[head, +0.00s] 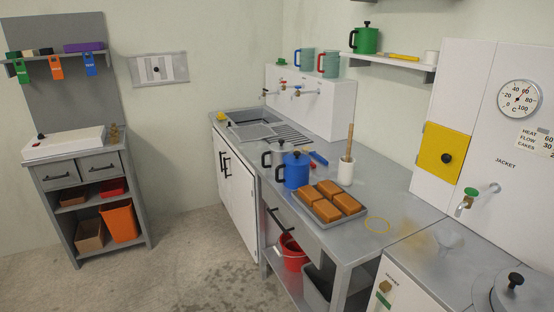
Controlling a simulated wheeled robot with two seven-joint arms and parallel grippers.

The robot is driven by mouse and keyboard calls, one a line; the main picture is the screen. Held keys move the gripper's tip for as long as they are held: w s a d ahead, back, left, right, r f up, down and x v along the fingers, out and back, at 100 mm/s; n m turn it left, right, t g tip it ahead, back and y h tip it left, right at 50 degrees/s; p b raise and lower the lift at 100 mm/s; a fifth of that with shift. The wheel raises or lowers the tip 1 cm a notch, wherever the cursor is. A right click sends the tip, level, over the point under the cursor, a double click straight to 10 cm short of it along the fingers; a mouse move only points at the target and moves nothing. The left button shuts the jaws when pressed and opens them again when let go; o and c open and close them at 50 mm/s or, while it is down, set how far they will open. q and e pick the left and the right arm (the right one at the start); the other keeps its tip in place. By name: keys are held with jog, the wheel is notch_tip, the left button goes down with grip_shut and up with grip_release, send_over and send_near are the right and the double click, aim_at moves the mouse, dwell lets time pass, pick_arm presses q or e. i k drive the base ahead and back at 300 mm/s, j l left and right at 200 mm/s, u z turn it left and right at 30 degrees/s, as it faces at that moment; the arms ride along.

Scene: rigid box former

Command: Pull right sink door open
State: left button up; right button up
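The sink cabinet has two white doors under the grey sink counter. The right sink door (243,200) is the nearer one, and it looks shut. Its black bar handle (228,167) is near the seam between the doors. The left sink door (219,168) is farther back and also looks shut, with its own black handle (222,160) beside the first. The sink (250,117) is set in the counter above. Neither of my grippers is in view.
Bare floor (180,240) lies in front of the doors. A grey workbench (343,238) with a drawer, a red bucket (293,252) and a bin below adjoins at right. A shelf cart (88,192) stands at left. A blue pot (296,171) stands on the counter.

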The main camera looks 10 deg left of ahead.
aim_at(242, 181)
jog(key=i+j+u, duration=0.65)
jog(key=i+u, duration=0.55)
jog(key=i, duration=0.15)
jog(key=i+j+z, duration=0.1)
jog(key=i, duration=0.45)
jog(key=i+j+z, duration=0.15)
jog(key=i, duration=0.4)
jog(key=i+j+z, duration=0.1)
jog(key=i, duration=0.4)
jog(key=i+j+z, duration=0.3)
jog(key=i+z, duration=0.15)
jog(key=i+j+z, duration=0.45)
jog(key=i+j, duration=0.1)
jog(key=i, duration=0.05)
